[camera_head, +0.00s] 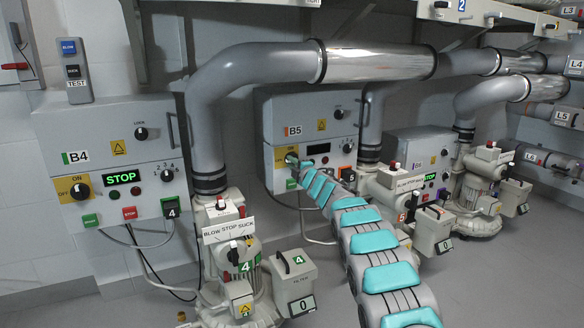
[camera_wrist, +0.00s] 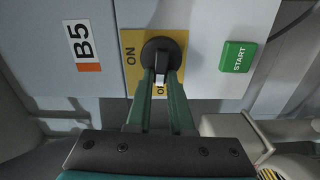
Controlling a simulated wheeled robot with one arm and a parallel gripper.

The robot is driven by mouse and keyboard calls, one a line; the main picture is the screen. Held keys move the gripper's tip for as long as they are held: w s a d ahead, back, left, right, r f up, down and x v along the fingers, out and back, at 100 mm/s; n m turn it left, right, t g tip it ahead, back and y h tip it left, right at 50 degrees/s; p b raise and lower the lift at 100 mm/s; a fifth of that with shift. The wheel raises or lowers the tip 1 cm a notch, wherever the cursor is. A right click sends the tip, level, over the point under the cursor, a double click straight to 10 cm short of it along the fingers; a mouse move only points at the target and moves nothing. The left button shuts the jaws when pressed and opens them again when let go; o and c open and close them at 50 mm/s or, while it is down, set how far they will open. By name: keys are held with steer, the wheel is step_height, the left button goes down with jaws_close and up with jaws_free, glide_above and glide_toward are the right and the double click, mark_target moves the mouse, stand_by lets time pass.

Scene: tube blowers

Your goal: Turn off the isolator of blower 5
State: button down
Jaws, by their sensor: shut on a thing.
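The blower 5 cabinet, labelled B5 (camera_head: 293,131), stands on the back wall in the head view. Its isolator is a round black knob (camera_wrist: 163,48) on a yellow plate (camera_wrist: 130,44) in the wrist view. ON reads at the knob's left there, and part of OFF shows below it between the fingers. My gripper (camera_wrist: 161,72) is shut on the knob's handle, which points down toward the OFF lettering. A small white mark shows between the fingertips. In the head view my gripper (camera_head: 293,160) mostly hides the isolator.
A green START button (camera_wrist: 238,56) sits right of the isolator in the wrist view. The B5 display (camera_head: 318,149) looks dark. The B4 cabinet (camera_head: 100,135) at the left shows a lit STOP. Pipes and a blower with a filter box (camera_head: 292,280) stand nearby.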

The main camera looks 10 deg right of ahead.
steer(key=shift+f+n, duration=0.15)
steer(key=shift+n, duration=0.45)
steer(key=c, duration=0.8)
jaws_free()
steer(key=shift+s+b, duration=0.15)
steer(key=shift+b, duration=0.2)
steer(key=b+v, duration=0.3)
steer(key=v, duration=0.4)
steer(key=shift+s, duration=0.25)
